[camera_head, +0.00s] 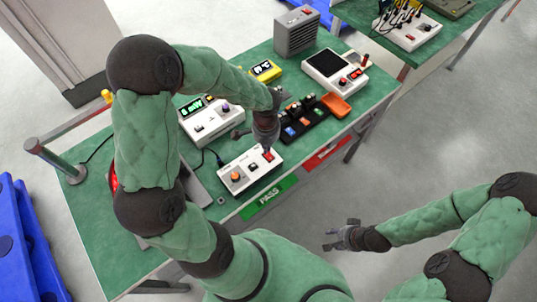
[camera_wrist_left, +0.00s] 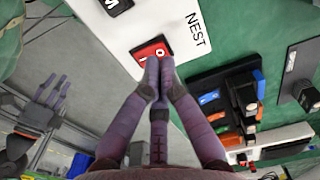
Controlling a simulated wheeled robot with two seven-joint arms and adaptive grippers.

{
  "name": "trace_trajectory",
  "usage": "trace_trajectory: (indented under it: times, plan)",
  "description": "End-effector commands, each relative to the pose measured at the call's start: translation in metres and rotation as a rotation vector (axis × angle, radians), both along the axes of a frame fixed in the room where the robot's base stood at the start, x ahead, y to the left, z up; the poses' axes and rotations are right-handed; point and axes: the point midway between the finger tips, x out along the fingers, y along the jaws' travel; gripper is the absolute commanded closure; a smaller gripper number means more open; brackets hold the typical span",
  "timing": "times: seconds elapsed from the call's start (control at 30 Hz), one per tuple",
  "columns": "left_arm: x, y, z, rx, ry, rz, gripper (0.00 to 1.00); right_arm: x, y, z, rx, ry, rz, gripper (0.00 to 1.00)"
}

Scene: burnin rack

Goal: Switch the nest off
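The nest box (camera_head: 250,172) is a white unit at the front edge of the green table, with an orange knob and a red rocker switch (camera_head: 268,157). The left wrist view shows its "NEST" label (camera_wrist_left: 197,30) and the red rocker switch (camera_wrist_left: 148,49) with white markings. My left gripper (camera_wrist_left: 159,63) has its fingers together, tips at the switch's lower edge and partly covering it. I cannot tell whether they touch it or which side is pressed. My right gripper (camera_head: 340,235) is empty with fingers spread, off the table over the floor.
A black rack (camera_head: 305,124) with coloured parts and an orange tray (camera_head: 336,105) lie right of the nest box. A white instrument with a green display (camera_head: 210,119) stands behind it. A PASS bin (camera_head: 268,196) is at the front edge.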

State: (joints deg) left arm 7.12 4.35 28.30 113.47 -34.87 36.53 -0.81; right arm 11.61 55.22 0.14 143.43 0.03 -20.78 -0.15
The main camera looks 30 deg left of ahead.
Motion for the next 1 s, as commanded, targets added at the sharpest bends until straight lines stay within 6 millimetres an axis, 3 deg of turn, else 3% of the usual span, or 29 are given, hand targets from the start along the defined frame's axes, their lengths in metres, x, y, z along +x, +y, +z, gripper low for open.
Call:
trace_trajectory:
  times: [1.0]
  plan:
    - [0.0,0.0,-0.0053,0.0,0.0,0.0,1.0,-0.0001,0.0,-0.0045,0.0,0.0,0.0,0.6]
